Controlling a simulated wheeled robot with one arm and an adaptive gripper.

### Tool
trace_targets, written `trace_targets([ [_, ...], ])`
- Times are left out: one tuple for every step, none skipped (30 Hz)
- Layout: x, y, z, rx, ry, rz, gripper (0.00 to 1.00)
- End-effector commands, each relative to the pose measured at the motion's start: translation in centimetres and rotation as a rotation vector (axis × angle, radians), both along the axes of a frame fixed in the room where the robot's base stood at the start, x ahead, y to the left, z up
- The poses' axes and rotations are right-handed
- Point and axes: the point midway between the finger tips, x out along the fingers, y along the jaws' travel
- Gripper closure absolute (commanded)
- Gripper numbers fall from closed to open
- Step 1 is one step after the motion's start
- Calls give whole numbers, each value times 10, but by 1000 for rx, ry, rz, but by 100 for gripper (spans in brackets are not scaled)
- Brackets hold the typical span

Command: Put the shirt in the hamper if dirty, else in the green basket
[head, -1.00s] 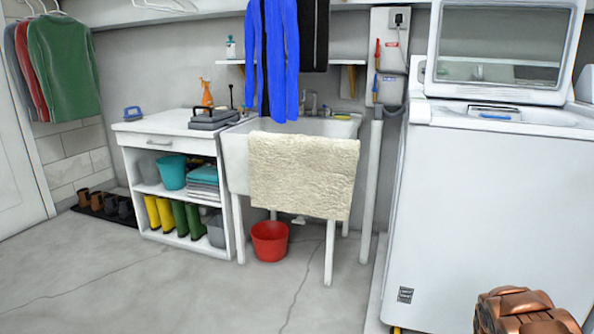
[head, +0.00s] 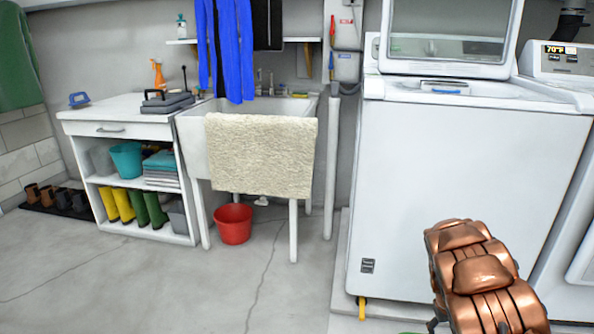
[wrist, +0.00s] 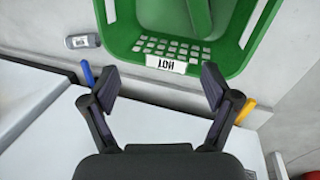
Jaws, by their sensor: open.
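A green basket (wrist: 240,60) with a label marked in dark letters shows at the top of the wrist view. My gripper (wrist: 159,87) is open and empty, with its fingers spread in front of the basket's labelled side. In the head view a blue garment (head: 228,50) hangs above the sink, and part of a green garment (head: 14,62) hangs at the far left. I cannot tell which garment is the shirt of the task, or whether it is dirty. No hamper can be made out.
A white washer (head: 465,190) with its lid up stands at the right, close behind my copper-coloured arm. A sink with a cream towel (head: 260,155) and a red bucket (head: 232,224) stand left of it. A white shelf unit (head: 118,130) is further left.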

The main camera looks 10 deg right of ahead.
Motion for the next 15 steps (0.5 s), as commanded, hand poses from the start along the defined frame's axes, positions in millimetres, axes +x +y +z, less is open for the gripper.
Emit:
trace_targets([
  [1, 1, 8, -2, -1, 0, 13],
  [1, 2, 11, -2, -1, 0, 13],
  [1, 4, 14, -1, 0, 0, 13],
  [1, 4, 17, -1, 0, -1, 13],
  [1, 5, 19, 0, 0, -1, 13],
  [1, 5, 22, 0, 0, -1, 13],
  [1, 6, 23, 0, 0, -1, 13],
  [1, 6, 25, 0, 0, -1, 13],
  [1, 6, 26, 0, 0, -1, 13],
  [1, 7, 27, 0, 0, -1, 13],
  [1, 7, 27, 0, 0, 0, 13],
  [1, 7, 27, 0, 0, 0, 13],
  [2, 7, 28, 0, 0, 0, 13],
  [2, 7, 28, 0, 0, 0, 13],
  [2, 7, 28, 0, 0, 0, 13],
])
